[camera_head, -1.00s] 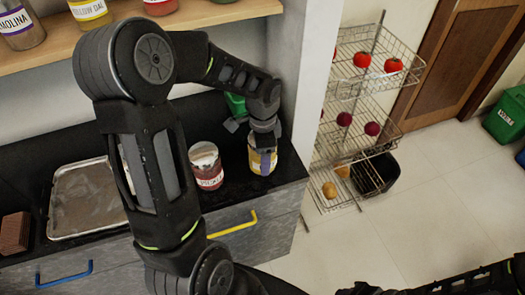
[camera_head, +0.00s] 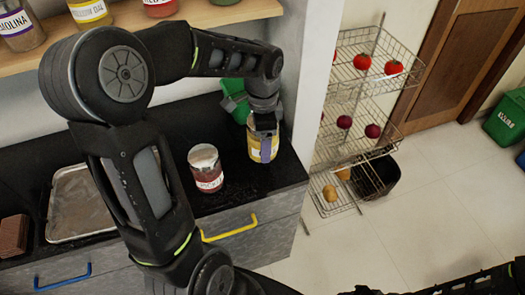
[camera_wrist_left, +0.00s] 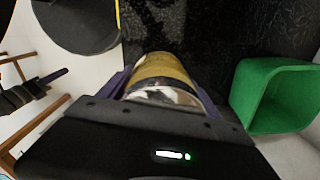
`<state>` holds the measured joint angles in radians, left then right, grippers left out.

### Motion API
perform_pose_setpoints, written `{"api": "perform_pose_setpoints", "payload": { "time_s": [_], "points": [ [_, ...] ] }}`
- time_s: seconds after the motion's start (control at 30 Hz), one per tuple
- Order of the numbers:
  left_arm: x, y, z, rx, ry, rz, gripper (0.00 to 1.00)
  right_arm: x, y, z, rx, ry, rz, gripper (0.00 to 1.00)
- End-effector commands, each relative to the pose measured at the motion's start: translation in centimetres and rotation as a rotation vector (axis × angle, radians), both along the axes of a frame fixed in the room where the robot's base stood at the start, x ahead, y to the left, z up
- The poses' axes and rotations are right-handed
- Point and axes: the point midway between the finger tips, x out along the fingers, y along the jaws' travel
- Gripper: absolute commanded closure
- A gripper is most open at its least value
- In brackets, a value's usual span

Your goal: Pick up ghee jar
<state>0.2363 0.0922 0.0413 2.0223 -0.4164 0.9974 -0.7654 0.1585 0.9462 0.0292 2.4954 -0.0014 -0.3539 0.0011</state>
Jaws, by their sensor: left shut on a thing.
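The ghee jar (camera_head: 256,155), a glass jar with yellow contents, is at the right end of the black counter. My left gripper (camera_head: 264,138) reaches down over it, with its fingers on the jar's sides. In the left wrist view the jar (camera_wrist_left: 165,75) lies between the two purple-grey fingers (camera_wrist_left: 165,85). The gripper is shut on it. The jar's top is partly hidden by the gripper, and I cannot tell how far its base is above the counter. Part of my right arm (camera_head: 430,284) shows at the bottom right; its jaws are not clear.
A red-labelled jar (camera_head: 207,171) stands left of the ghee jar. A green container (camera_head: 236,98) is behind it. A metal tray (camera_head: 78,200) lies at the left. A shelf with jars (camera_head: 235,14) is above, a wall pillar (camera_head: 311,90) right, and a wire rack (camera_head: 345,150) beyond.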

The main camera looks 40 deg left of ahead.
Motion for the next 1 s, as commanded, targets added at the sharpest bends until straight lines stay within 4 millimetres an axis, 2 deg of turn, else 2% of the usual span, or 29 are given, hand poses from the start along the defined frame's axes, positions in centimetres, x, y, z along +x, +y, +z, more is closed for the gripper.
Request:
{"api": "perform_pose_setpoints", "payload": {
  "time_s": [0.1,0.27,1.0],
  "points": [
    [0.1,0.0,1.9,0.001,-0.004,0.0,1.0,0.0,0.0,-0.1,0.0,0.0,0.0,0.64],
    [0.0,0.0,3.0,0.0,-0.003,0.0,1.0,0.0,0.0,-0.2,0.0,0.0,0.0,0.64],
    [0.5,-0.4,2.9,-0.001,-0.001,0.024,1.0,0.0,0.0,-0.2,0.0,0.0,0.0,0.64]
  ]
}}
